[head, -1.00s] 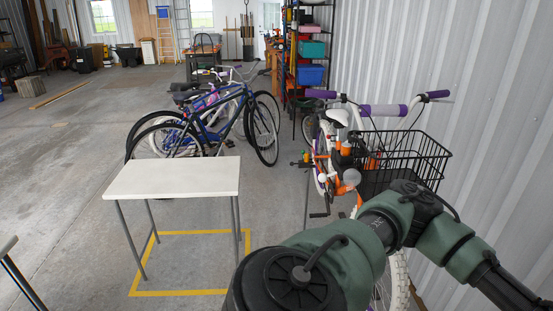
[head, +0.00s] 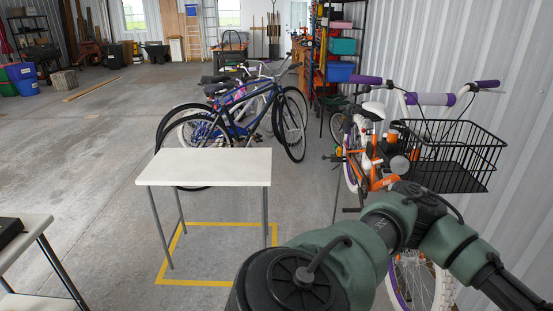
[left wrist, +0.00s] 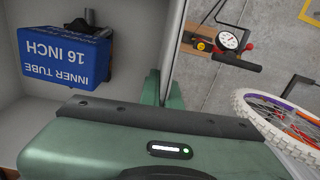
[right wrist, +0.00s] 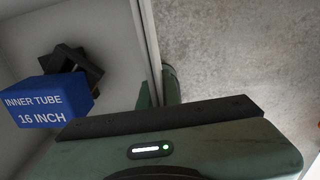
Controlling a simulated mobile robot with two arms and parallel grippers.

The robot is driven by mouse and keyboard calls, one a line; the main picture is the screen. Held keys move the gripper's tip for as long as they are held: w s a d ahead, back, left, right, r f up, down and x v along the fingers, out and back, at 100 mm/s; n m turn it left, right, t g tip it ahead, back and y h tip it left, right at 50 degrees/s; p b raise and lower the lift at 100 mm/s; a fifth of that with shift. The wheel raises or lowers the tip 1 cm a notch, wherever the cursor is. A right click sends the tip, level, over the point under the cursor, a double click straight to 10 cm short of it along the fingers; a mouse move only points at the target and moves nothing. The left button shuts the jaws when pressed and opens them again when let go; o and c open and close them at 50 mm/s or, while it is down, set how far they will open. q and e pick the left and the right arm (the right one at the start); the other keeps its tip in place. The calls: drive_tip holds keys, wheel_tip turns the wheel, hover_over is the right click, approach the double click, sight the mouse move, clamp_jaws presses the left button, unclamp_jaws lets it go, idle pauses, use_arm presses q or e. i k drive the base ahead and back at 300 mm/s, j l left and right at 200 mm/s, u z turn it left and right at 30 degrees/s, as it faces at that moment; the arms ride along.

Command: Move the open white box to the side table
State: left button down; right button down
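The open white box shows only in the wrist views. Its pale inside is at the left of the left wrist view (left wrist: 125,20) and of the right wrist view (right wrist: 95,25). A blue inner tube box (left wrist: 65,55) lies inside, with a dark object (right wrist: 75,62) beside it. My left gripper (left wrist: 160,88) and right gripper (right wrist: 158,88) each straddle a white wall of the box, with green fingers on either side, and look closed on it. A white-topped table (head: 205,167) stands ahead, its visible top empty. The head view shows neither gripper.
Yellow floor tape (head: 195,283) marks the floor around the table legs. Another table (head: 30,240) with a black object stands at the left edge. Parked bicycles (head: 235,120) stand behind the white table. An orange-and-white bicycle with a basket (head: 450,165) is at right. A gauge pump (left wrist: 228,40) lies below.

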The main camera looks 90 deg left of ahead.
sight(209, 162)
drive_tip(key=u, duration=2.55)
drive_tip(key=i+j+u, duration=0.15)
drive_tip(key=u, duration=0.25)
drive_tip(key=i+u, duration=0.4)
drive_tip(key=i+l, duration=0.1)
drive_tip(key=i, duration=2.9)
